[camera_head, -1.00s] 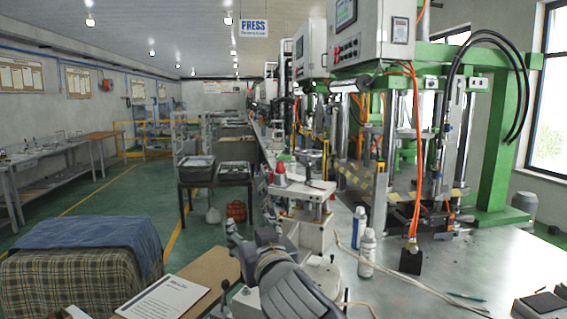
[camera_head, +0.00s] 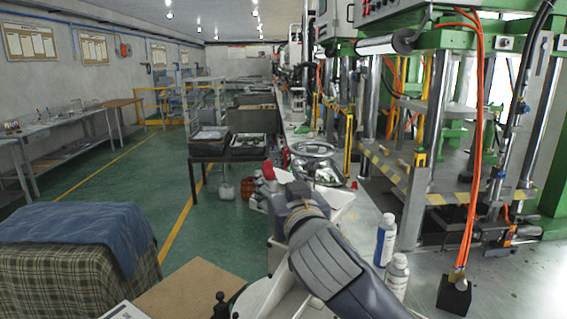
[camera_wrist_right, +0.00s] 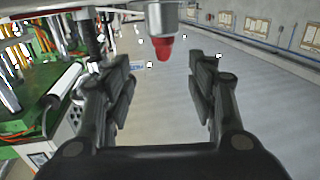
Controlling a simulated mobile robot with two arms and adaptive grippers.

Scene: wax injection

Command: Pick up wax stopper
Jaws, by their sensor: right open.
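A small red piece, likely the wax stopper (camera_wrist_right: 163,48), shows in the right wrist view at the end of a grey metal cylinder (camera_wrist_right: 162,12). My right gripper (camera_wrist_right: 160,62) is open, with one black finger on each side of the red piece's line of sight. The red piece sits in the gap near the fingertips, and I see no finger touching it. In the head view a red shape (camera_head: 268,170) shows just beyond my right gripper (camera_head: 279,188), whose fingers are partly hidden by the wrist. My left gripper is not in view.
A brown board (camera_head: 190,290) and a cloth-covered block (camera_head: 80,250) are at lower left.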

